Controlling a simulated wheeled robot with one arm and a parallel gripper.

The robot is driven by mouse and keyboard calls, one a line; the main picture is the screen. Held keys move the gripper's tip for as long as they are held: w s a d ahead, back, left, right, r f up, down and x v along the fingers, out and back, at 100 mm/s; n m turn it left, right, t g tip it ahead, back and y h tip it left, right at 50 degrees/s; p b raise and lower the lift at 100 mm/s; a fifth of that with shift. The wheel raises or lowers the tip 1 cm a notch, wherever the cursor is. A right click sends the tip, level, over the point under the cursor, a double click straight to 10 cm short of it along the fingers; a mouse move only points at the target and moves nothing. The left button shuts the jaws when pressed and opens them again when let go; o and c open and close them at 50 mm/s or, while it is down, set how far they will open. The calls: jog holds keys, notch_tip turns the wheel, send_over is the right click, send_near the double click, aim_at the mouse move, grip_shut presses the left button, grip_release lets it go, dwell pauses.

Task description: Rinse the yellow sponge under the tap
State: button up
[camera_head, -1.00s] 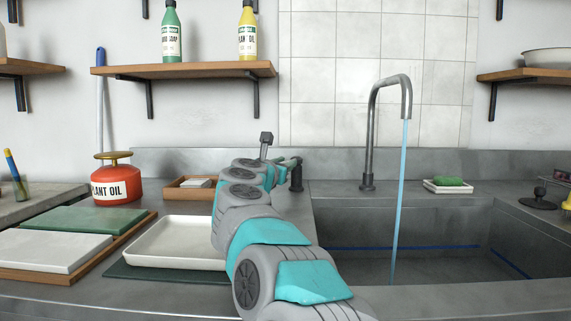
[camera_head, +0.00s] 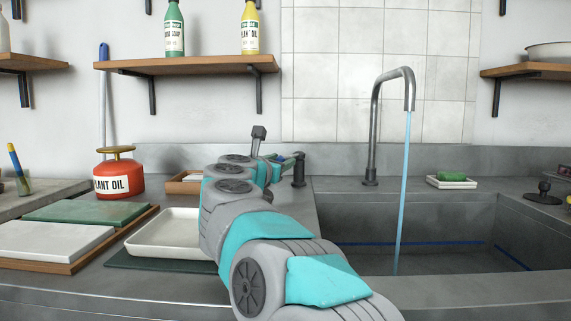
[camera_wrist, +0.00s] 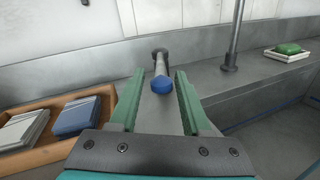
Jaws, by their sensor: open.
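No yellow sponge can be made out for sure; only a small yellow patch (camera_head: 568,199) shows at the right edge of the head view. The curved grey tap (camera_head: 374,130) stands behind the sink (camera_head: 450,235), and a blue stream of water (camera_head: 403,190) runs from it into the basin. A dark lever post (camera_head: 299,170) stands left of the tap. In the wrist view its blue-ended handle (camera_wrist: 162,84) points towards me, between my green fingers. My gripper (camera_wrist: 159,75) is open and empty, with a gap on both sides of the handle. It is partly hidden by my arm in the head view.
A green sponge (camera_head: 452,176) lies on a white dish right of the tap. A white tray (camera_head: 150,243), a red oil can (camera_head: 119,180) and boards are on the left counter.

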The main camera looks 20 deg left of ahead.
jog(key=s, duration=0.3)
jog(key=shift+s+d+b, duration=0.1)
jog(key=shift+b, duration=0.2)
dwell(0.3)
